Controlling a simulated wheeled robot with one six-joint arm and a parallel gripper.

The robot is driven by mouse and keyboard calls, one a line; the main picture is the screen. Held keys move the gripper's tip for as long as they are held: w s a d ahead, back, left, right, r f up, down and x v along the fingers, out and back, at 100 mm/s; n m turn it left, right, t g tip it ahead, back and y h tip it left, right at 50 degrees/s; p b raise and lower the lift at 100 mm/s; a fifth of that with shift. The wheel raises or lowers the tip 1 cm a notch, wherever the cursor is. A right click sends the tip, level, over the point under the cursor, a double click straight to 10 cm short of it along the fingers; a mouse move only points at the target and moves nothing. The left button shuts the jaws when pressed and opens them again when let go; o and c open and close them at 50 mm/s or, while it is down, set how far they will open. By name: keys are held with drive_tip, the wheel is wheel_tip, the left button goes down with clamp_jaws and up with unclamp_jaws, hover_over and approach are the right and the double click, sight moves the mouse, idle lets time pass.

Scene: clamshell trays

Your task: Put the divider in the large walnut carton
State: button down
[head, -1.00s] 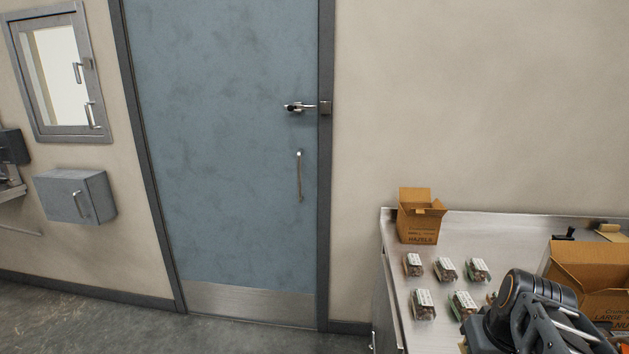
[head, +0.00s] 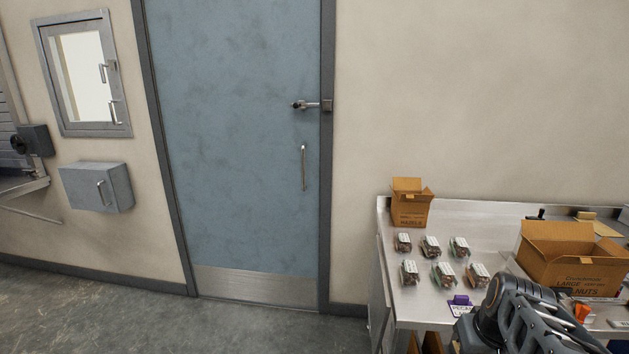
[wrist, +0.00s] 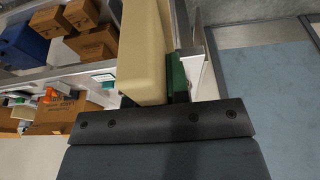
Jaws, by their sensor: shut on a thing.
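The large walnut carton (head: 575,275) is brown cardboard with open top flaps and printed lettering ending in "NUTS". It stands on the steel table at the right of the head view, and its inside is mostly hidden. In the wrist view my gripper (wrist: 160,103) is shut on a thick tan slab, which looks like the divider (wrist: 145,50). The slab runs up and away from the dark gripper body, beside a green piece. In the head view my arm is in front of the table's near edge, below and left of the carton; my gripper's jaws cannot be made out there.
A small open hazel carton (head: 410,212) stands at the table's back left corner. Several clamshell trays (head: 443,274) sit in rows before it. A purple clip item (head: 460,304) lies near the front edge. Tan flat pieces lie behind the large carton. The floor at left is clear.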

drive_tip(key=w+a+f+p, duration=0.1)
drive_tip(key=w+a+f, duration=0.2)
drive_tip(key=f, duration=0.5)
drive_tip(key=w+a+f+n+p, duration=0.1)
drive_tip(key=w+a+f, duration=0.3)
drive_tip(key=f, duration=0.4)
drive_tip(key=w+a+f+p, duration=0.1)
drive_tip(key=w+a+f, duration=0.2)
drive_tip(key=a+f, duration=0.3)
wheel_tip(320, 180, down, 2)
drive_tip(key=shift+w+f+n, duration=0.1)
drive_tip(key=shift+w+n, duration=0.05)
drive_tip(key=shift+n, duration=0.15)
